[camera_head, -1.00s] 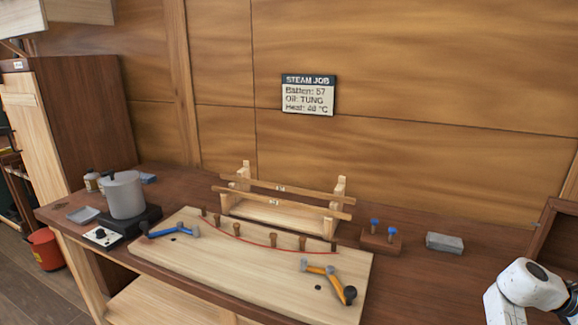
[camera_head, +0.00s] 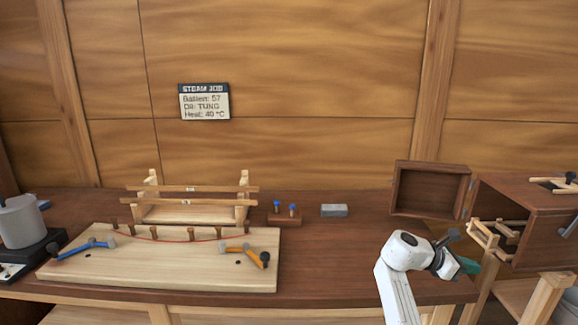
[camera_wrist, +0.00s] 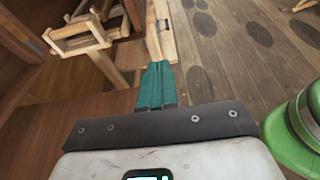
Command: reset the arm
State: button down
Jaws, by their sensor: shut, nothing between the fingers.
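My white arm rises at the lower right of the head view, and my gripper (camera_head: 468,266) shows at its end with green fingers. In the wrist view my gripper's teal fingers (camera_wrist: 157,75) are together with nothing between them. They are over the right end of the dark workbench (camera_head: 340,270), near its edge, and hold no object.
An open wooden box (camera_head: 520,205) with its door (camera_head: 430,190) swung left stands just right of my gripper. A slatted wooden rack (camera_wrist: 80,32) sticks out of it. A grey block (camera_head: 334,210) and a bending board (camera_head: 170,270) with clamps lie left. Bench between is clear.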

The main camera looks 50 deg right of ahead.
jog(key=w+a+f+m+t+y, duration=0.15)
jog(key=w+a+f+t, duration=0.3)
jog(key=a+f, duration=0.5)
jog(key=w+a+f+m+t+y, duration=0.1)
jog(key=w+a+f+m+t, duration=0.35)
jog(key=a, duration=0.85)
jog(key=s+a+f+t+y, duration=0.1)
jog(key=a+y, duration=0.1)
jog(key=a, duration=0.6)
jog(key=s+a+f+m+t+y, duration=0.1)
jog(key=s+a+y, duration=0.1)
jog(key=a, duration=0.7)
jog(key=s+a+f+m+y, duration=0.1)
jog(key=a+y, duration=0.1)
jog(key=a, duration=0.7)
jog(key=shift+s+a+f+t+y, duration=0.25)
jog(key=shift+s+f+t+y, duration=0.05)
jog(key=shift+s+t+y, duration=0.1)
jog(key=shift+d, duration=0.1)
